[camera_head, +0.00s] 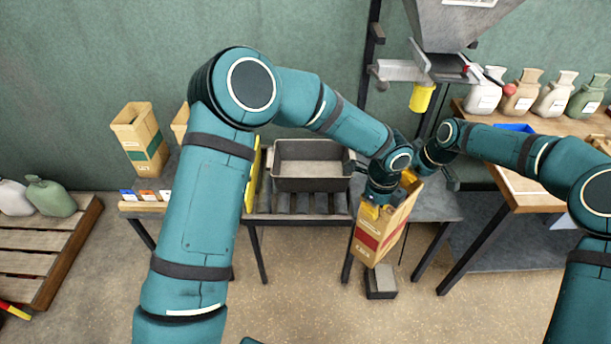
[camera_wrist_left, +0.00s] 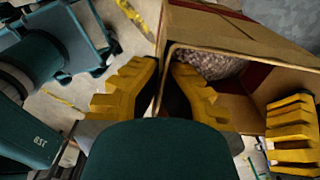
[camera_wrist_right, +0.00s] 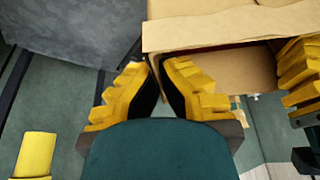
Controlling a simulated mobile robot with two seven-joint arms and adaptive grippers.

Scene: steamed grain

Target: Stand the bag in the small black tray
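The brown paper bag with a red label (camera_head: 381,232) hangs tilted in front of the bench in the head view. My left gripper (camera_head: 372,208) is shut on the rim of the bag. My right gripper (camera_head: 411,177) is shut on another part of the rim, higher in the head view. In the right wrist view the bag's wall (camera_wrist_right: 205,37) runs between its fingers. A small dark box-like thing (camera_head: 380,284) is low below the bag, partly hidden; I cannot tell surely whether it is the small black tray.
A larger grey bin (camera_head: 310,185) stands on the roller bench, left of the bag. Other brown bags (camera_head: 140,140) stand at the back left. A yellow spout (camera_head: 421,97) hangs above. A wooden table (camera_head: 530,190) with several filled sacks is at right.

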